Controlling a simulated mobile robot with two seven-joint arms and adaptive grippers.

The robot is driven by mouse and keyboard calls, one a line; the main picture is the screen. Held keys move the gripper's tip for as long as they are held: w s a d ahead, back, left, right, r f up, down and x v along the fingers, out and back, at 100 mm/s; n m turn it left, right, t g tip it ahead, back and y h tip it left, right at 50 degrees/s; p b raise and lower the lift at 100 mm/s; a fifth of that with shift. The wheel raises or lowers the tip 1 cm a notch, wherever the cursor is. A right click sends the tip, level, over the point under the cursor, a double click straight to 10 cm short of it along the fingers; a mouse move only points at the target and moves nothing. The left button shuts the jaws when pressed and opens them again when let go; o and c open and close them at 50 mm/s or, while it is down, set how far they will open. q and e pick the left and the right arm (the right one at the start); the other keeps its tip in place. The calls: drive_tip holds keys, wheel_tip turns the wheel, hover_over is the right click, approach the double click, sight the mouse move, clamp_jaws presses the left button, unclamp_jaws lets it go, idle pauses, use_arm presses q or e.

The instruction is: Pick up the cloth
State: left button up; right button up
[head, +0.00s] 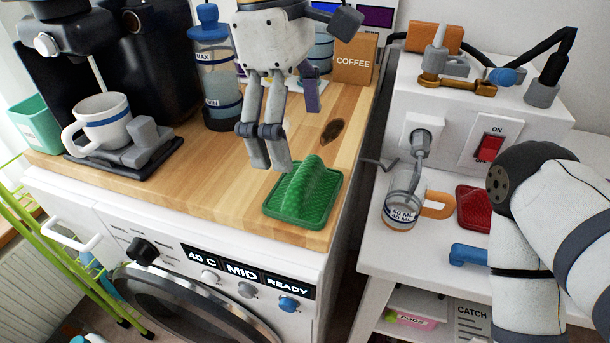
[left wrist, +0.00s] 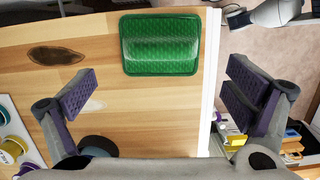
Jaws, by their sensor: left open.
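The green cloth (head: 306,195) lies on the wooden worktop near its front right corner. It is textured, with a raised ridge across its middle and a flat border around it. It also shows in the left wrist view (left wrist: 160,45), at the top middle. My left gripper (head: 292,135) is open and empty, pointing down above the worktop, just behind and left of the cloth in the head view. In the left wrist view its two purple-padded fingers (left wrist: 160,95) are wide apart, with bare wood between them. My right arm shows at the right, but its gripper is not in view.
A dark stain (head: 333,131) marks the wood. Beyond a gap, the white side table holds a glass jug (head: 402,205) and a red textured item (head: 473,208).

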sight(304, 167)
use_arm(q)
drive_tip(key=f, duration=0.2)
drive_tip(key=d+f, duration=0.1)
drive_tip(key=f, duration=0.3)
drive_tip(key=shift+s+d+f, duration=0.15)
drive_tip(key=shift+s+f, duration=0.1)
drive_tip(key=shift+s, duration=0.05)
drive_tip(key=c, duration=1.2)
